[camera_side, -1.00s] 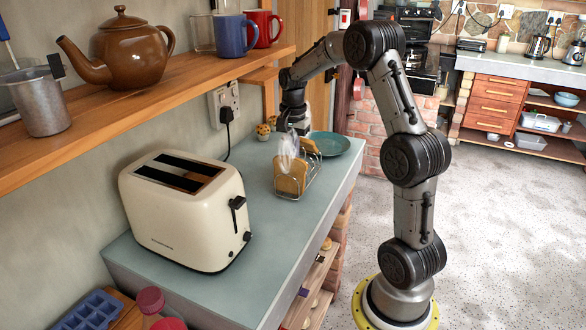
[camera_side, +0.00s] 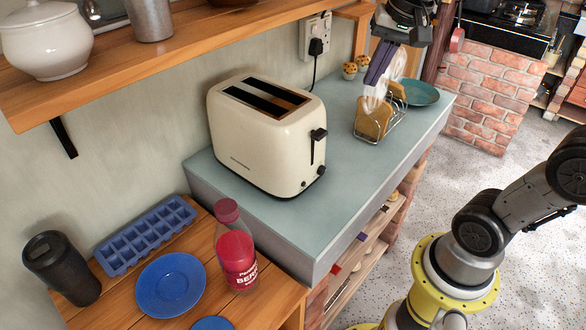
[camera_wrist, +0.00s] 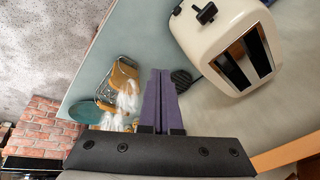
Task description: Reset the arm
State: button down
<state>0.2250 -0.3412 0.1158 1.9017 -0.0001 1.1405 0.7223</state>
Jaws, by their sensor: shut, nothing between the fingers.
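My gripper (camera_side: 373,78) is in the upper right of the side view, above the toast rack, with its purple fingers pointing down. In the wrist view the fingers (camera_wrist: 159,74) lie together, shut and empty. The wire toast rack (camera_side: 381,134) holds slices of toast (camera_side: 373,118) on the grey-green counter. Translucent white shapes (camera_side: 376,97) show between the fingertips and the toast; I cannot tell what they are. The rack also shows in the wrist view (camera_wrist: 116,84), left of the fingers.
A cream toaster (camera_side: 262,140) stands on the counter (camera_side: 350,185), left of the rack. A teal plate (camera_side: 420,93) and two muffins (camera_side: 355,67) are behind the rack. A wooden shelf (camera_side: 190,38) overhangs the wall side. A red-labelled bottle (camera_side: 236,257) stands at the front.

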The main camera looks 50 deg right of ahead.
jog(key=s+a+f+n+t, duration=0.1)
jog(key=s+a+f+n, duration=0.2)
jog(key=s+f+n, duration=0.1)
jog(key=s+a+f+n, duration=0.3)
jog(key=s+n, duration=0.3)
jog(key=s, duration=0.1)
jog(key=shift+s+a+f+n+t+y, duration=0.2)
jog(key=shift+s+f+n+t+y, duration=0.1)
jog(key=shift+f+n+t+y, duration=0.1)
